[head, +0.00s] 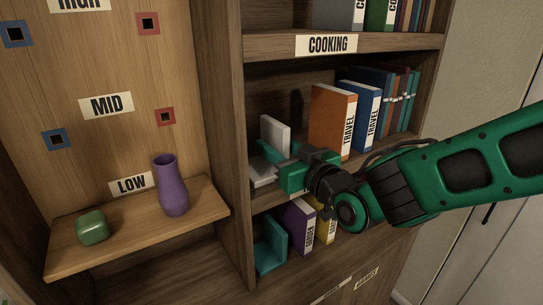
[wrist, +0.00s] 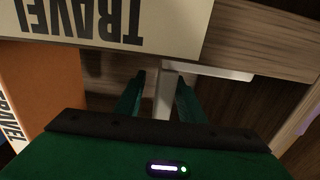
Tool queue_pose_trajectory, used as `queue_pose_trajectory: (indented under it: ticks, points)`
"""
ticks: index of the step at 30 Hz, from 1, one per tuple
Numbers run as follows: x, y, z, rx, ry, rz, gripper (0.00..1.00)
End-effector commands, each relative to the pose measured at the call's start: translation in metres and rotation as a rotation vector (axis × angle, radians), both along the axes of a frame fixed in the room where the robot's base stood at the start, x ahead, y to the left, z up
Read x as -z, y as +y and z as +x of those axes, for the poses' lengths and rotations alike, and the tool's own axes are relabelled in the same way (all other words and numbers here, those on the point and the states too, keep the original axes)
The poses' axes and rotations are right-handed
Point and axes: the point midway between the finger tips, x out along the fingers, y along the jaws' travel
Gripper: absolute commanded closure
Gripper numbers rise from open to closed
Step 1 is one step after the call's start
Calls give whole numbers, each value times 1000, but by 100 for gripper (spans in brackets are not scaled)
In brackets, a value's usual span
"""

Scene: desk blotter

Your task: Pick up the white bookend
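The white bookend (head: 275,136) stands on the middle shelf, left of the orange travel book. It has an upright plate and a flat base, partly hidden by my gripper (head: 267,164) in the head view. In the wrist view, a narrow pale part of the bookend (wrist: 164,92) lies between the two green fingers of my gripper (wrist: 160,82), with its other plate (wrist: 215,71) running to the right beyond the tips. The fingers are apart, with visible gaps beside the bookend, so my gripper is open around it.
An orange travel book (head: 331,120) and a blue one (head: 361,115) stand close to the right. A teal bookend (head: 270,247) and a purple book (head: 299,226) are on the shelf below. The left ledge holds a purple vase (head: 172,186) and a green block (head: 92,226).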

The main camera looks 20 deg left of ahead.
Motion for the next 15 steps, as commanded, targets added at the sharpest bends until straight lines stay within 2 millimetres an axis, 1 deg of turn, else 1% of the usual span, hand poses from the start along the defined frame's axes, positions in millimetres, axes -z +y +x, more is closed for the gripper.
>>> queue_pose_trajectory:
  ticks: [2, 6, 9, 15]
  points:
    - [-1, 11, 6, -3, 1, 0, 64]
    - [-1, 22, 16, -1, 1, -2, 64]
    - [-2, 25, 19, 0, 1, -1, 64]
    - [-1, 25, 20, 0, 1, -1, 64]
